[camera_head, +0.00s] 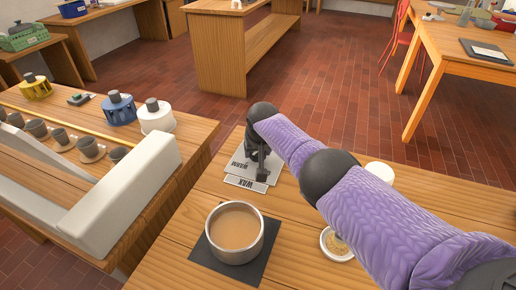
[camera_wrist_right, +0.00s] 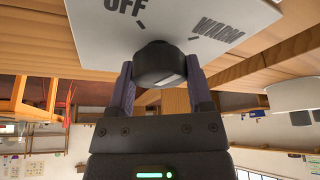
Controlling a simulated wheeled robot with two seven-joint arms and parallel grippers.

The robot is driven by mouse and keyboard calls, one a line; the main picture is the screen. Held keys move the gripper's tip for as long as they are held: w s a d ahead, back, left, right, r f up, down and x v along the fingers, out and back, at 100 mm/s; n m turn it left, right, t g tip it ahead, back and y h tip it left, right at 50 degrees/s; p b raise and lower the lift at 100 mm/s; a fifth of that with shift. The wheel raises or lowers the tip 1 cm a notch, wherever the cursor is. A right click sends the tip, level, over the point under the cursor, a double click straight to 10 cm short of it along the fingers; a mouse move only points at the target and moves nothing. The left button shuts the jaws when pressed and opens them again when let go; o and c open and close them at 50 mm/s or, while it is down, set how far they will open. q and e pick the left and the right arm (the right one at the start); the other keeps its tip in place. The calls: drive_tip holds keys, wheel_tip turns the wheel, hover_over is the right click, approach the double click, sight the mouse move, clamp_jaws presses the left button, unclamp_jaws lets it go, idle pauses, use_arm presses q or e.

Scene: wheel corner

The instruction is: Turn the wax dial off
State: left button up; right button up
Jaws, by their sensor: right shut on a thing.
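The wax dial is a black round knob (camera_wrist_right: 160,62) on a pale plate (camera_wrist_right: 100,28) printed OFF and WARM in the wrist view. My right gripper (camera_wrist_right: 158,78) has one finger on each side of the knob and is shut on it. In the head view the plate (camera_head: 236,170) with its WAX label (camera_head: 246,184) lies on the wooden bench, and my right gripper (camera_head: 261,166) is down over it. The knob is largely hidden there by my gripper and arm. I cannot tell which mark the dial points to. My left gripper is in neither view.
A metal pot of tan liquid (camera_head: 235,232) stands on a dark mat (camera_head: 212,262) in front of the plate. A small dish (camera_head: 337,244) and a white round thing (camera_head: 380,171) sit near my right arm. A wheel unit (camera_head: 120,200) stands at the left.

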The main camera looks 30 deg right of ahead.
drive_tip(key=n+y, duration=0.1)
drive_tip(key=n, duration=0.1)
drive_tip(key=shift+f+n+b, duration=0.1)
drive_tip(key=shift+n+b, duration=0.2)
drive_tip(key=shift+n, duration=0.1)
drive_tip(key=n+y+b, duration=0.1)
drive_tip(key=n, duration=0.1)
drive_tip(key=shift+f+n, duration=0.15)
drive_tip(key=shift+n, duration=0.25)
drive_tip(key=n+y+b, duration=0.1)
drive_tip(key=n+b, duration=0.2)
drive_tip(key=n+y+b, duration=0.1)
drive_tip(key=n+b, duration=0.1)
drive_tip(key=n, duration=0.1)
drive_tip(key=shift+g+b, duration=0.4)
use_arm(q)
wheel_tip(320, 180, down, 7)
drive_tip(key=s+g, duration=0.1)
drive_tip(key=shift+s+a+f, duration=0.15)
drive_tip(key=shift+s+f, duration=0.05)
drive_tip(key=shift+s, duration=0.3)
use_arm(e)
drive_tip(key=shift+r+n, duration=0.2)
drive_tip(key=shift+n, duration=0.1)
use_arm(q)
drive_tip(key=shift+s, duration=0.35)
